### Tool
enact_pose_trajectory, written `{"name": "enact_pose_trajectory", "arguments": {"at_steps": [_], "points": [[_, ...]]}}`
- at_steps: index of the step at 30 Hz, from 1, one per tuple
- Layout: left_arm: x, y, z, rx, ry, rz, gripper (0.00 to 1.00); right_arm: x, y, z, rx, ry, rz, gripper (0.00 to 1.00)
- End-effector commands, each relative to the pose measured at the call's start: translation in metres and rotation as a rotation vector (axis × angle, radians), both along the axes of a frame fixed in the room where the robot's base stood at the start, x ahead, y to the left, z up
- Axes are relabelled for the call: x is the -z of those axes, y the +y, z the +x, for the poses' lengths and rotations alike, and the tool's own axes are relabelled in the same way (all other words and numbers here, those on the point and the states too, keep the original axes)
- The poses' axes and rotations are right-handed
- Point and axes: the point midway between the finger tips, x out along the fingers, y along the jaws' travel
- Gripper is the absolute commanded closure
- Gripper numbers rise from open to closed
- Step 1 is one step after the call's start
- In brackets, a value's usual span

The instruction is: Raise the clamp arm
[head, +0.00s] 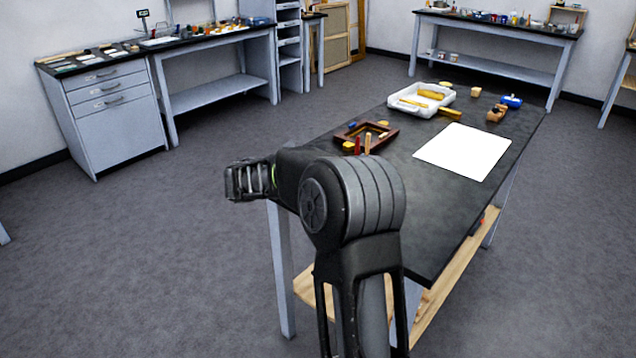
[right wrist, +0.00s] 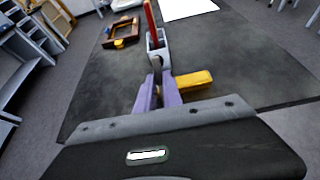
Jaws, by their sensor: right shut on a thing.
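In the right wrist view the clamp (right wrist: 155,42) shows as a grey bracket with a red handle (right wrist: 150,16) standing up from it. My right gripper (right wrist: 159,84) has its two lavender fingers close together around a narrow dark part below the bracket, apparently the clamp arm. The exact contact is hard to make out. In the head view only the red handle tip (head: 357,146) shows above my black arm, which hides the rest of the clamp and the gripper. My left gripper is not in view.
A yellow block (right wrist: 193,79) lies just right of the fingers. A brown frame (head: 382,135), a white tray (head: 398,104) and a white sheet (head: 464,150) are farther along the dark table (head: 440,230). Its near right part is clear.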

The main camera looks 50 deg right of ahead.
Motion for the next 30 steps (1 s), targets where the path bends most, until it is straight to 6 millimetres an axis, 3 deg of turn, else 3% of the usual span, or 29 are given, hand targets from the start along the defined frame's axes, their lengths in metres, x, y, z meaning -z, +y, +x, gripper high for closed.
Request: {"name": "enact_pose_trajectory", "arguments": {"at_steps": [6, 7, 15, 24, 30], "points": [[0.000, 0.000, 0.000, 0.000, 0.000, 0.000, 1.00, 0.000, 0.000, 0.000, 0.000, 0.001, 0.001, 1.00], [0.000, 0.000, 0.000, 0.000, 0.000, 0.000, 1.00, 0.000, 0.000, 0.000, 0.000, 0.001, 0.001, 0.89], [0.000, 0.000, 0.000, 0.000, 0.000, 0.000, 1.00, 0.000, 0.000, 0.000, 0.000, 0.001, 0.002, 0.67], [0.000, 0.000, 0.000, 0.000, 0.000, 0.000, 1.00, 0.000, 0.002, 0.000, -0.001, 0.000, 0.002, 0.67], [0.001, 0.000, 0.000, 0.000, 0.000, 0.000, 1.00, -0.009, 0.020, 0.002, -0.004, -0.002, 0.003, 0.67]]}}
